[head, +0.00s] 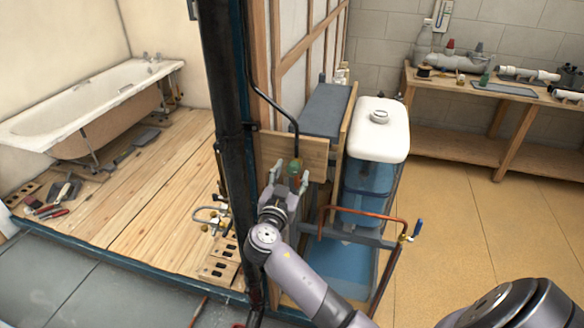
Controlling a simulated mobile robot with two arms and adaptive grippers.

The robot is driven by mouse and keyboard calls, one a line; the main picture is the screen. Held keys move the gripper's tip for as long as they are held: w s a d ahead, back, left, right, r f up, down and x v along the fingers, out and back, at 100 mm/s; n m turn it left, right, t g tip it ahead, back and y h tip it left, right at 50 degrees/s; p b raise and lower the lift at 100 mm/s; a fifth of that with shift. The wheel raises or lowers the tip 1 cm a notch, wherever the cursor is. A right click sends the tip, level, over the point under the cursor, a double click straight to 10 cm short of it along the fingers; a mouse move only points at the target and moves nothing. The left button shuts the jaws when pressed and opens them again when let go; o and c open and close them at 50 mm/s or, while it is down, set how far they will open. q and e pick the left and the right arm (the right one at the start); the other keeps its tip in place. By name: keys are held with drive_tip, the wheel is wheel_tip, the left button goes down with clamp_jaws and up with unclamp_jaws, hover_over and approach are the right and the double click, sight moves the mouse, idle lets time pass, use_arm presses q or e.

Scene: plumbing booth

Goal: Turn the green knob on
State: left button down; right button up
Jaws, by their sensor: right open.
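The green knob (295,166) is small and sits at the lower end of a dark bent pipe, in front of a wooden board. My right gripper (288,178) is open, with its fingertips pointing at the knob, one on either side of it. The knob shows just beyond and partly between the fingers. I cannot tell whether the fingers touch it. My left gripper is not in view.
A dark upright post (228,130) stands close left of my gripper. A white-topped water tank (378,132) and a copper pipe (362,212) with a blue-handled valve (412,231) are to the right. A bathtub (85,105) stands left; a workbench (500,85) stands back right.

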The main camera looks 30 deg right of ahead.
drive_tip(key=shift+w+d, duration=0.4)
drive_tip(key=shift+d, duration=0.1)
drive_tip(key=shift+c, duration=0.5)
drive_tip(key=c, duration=1.1)
